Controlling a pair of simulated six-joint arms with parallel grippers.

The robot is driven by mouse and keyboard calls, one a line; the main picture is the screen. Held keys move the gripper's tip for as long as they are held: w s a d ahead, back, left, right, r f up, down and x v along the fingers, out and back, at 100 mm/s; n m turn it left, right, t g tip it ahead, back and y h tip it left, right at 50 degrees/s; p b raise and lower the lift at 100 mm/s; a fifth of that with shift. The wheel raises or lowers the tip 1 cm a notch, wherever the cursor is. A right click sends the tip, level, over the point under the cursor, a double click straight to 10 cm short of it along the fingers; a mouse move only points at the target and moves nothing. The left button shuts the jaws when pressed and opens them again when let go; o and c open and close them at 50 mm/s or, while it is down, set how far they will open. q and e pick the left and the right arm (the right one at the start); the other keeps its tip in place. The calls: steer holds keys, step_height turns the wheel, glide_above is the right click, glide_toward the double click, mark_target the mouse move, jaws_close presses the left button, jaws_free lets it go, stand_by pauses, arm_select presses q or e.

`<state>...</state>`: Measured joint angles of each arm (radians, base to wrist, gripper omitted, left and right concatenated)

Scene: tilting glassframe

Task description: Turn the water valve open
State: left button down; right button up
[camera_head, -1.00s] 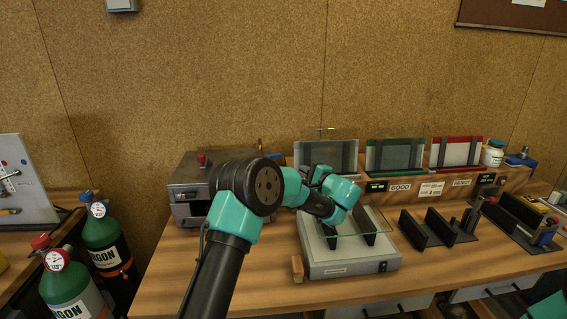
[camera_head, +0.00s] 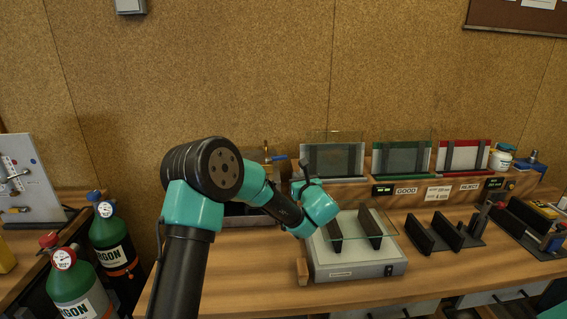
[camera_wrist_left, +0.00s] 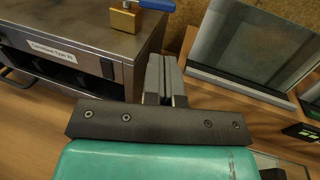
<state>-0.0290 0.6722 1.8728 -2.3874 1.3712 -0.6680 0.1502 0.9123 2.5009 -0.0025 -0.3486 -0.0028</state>
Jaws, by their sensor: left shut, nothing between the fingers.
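The water valve is a brass body (camera_wrist_left: 126,20) with a blue lever handle (camera_wrist_left: 156,4), on the top edge of a grey metal box (camera_wrist_left: 92,40) in the left wrist view. In the head view the blue handle (camera_head: 277,158) and a bit of brass show just behind my left wrist; the box is mostly hidden by my arm. My left gripper (camera_wrist_left: 165,62) is shut and empty, its fingers beside the box, to the right of the valve and apart from it. In the head view its fingers (camera_head: 303,168) are small and partly hidden. My right gripper is not in view.
A white device (camera_head: 350,268) with dark supports and a glass pane stands right of my arm. Framed panes (camera_head: 332,158) stand along the back. Black racks (camera_head: 450,235) are at right. Argon cylinders (camera_head: 112,250) stand at left. The bench front has some free room.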

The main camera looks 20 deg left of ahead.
mark_target(281, 159)
arm_select(q)
steer(key=shift+w+a, duration=0.1)
steer(key=x, duration=1.3)
steer(key=shift+w+a, duration=0.25)
steer(key=shift+w, duration=0.1)
steer(key=shift+a, duration=0.1)
